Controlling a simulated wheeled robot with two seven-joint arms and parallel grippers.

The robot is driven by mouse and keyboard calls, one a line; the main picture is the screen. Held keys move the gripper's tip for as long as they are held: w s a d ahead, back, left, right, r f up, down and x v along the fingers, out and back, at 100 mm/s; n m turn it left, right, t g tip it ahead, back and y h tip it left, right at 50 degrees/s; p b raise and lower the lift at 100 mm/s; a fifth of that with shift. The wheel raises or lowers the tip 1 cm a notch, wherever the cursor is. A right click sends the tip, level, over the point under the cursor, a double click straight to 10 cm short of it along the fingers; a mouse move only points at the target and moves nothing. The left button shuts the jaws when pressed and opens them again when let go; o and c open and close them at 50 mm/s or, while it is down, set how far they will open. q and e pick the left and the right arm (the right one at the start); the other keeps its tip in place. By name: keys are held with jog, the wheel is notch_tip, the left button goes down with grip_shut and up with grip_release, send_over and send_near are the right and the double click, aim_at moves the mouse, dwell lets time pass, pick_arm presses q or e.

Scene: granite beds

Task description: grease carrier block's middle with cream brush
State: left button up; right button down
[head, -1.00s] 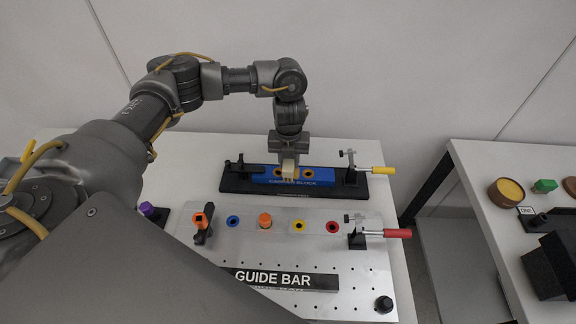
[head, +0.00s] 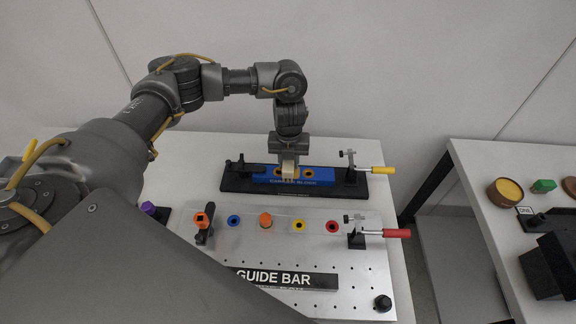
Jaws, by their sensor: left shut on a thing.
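The blue carrier block (head: 322,176) lies on a black base (head: 236,184) at the back of the white table. My left gripper (head: 289,160) points down over the block's middle. It is shut on the cream brush (head: 289,170), whose pale lower end is at the block's middle. I cannot tell for sure whether the brush touches the surface. My right gripper is not in view.
A clamp with a yellow handle (head: 383,170) stands at the block's right end. In front lies a metal plate with a clear strip, coloured inserts, a red-handled clamp (head: 396,233) and the guide bar (head: 280,279). A second table (head: 477,188) is at right.

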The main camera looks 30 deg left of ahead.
pick_arm(q)
jog(key=shift+w+a, duration=0.15)
jog(key=shift+w, duration=0.2)
jog(key=shift+s+d+r+p, duration=0.2)
jog(key=shift+s+d+p, duration=0.05)
jog(key=shift+s+p, duration=0.25)
jog(key=shift+s+d+f+p, duration=0.1)
jog(key=shift+s+d+p, duration=0.15)
jog(key=shift+s+p, duration=0.25)
jog(key=shift+s+f, duration=0.15)
jog(key=shift+r+p, duration=0.65)
jog(key=shift+r, duration=0.3)
